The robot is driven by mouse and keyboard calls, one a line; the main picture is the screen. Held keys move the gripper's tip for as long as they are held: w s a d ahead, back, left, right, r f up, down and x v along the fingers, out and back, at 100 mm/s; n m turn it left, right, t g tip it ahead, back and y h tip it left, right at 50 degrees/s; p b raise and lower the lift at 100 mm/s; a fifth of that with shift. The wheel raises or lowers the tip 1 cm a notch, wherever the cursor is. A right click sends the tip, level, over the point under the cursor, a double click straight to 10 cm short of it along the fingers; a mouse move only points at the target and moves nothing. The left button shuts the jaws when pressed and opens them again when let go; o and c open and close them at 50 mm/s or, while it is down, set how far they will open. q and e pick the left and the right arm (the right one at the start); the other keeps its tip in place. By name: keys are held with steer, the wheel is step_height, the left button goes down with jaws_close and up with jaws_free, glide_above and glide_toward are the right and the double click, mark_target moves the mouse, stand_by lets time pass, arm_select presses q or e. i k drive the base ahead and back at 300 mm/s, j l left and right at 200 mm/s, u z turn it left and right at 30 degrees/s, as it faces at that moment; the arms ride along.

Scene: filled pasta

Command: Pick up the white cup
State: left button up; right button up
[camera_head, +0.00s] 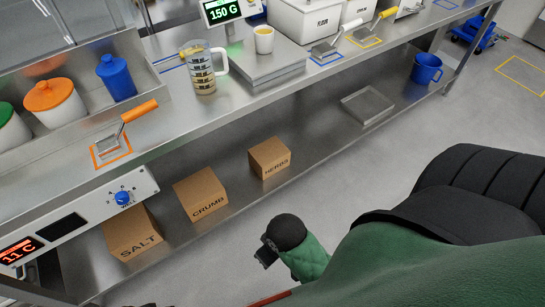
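The white cup (264,40) stands upright on the silver scale (268,72) at the upper middle of the counter. Something yellow shows inside its top. A clear measuring jug (202,70) with dark markings and pale contents stands just left of the scale. Green and black parts of my own body fill the lower right, and a smaller green and black part of mine is at the lower middle.
A scoop with an orange handle (139,111) lies on the counter at left. Blue (116,77) and orange-lidded (53,100) containers stand behind it. White bins (306,18) stand right of the cup. Cardboard boxes (201,195) and a blue mug (426,68) sit on the lower shelf.

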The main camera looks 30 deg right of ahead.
mark_target(264, 40)
steer(key=z, duration=2.3)
steer(key=u, duration=1.3)
steer(key=l+u, duration=0.35)
steer(key=l, duration=1.15)
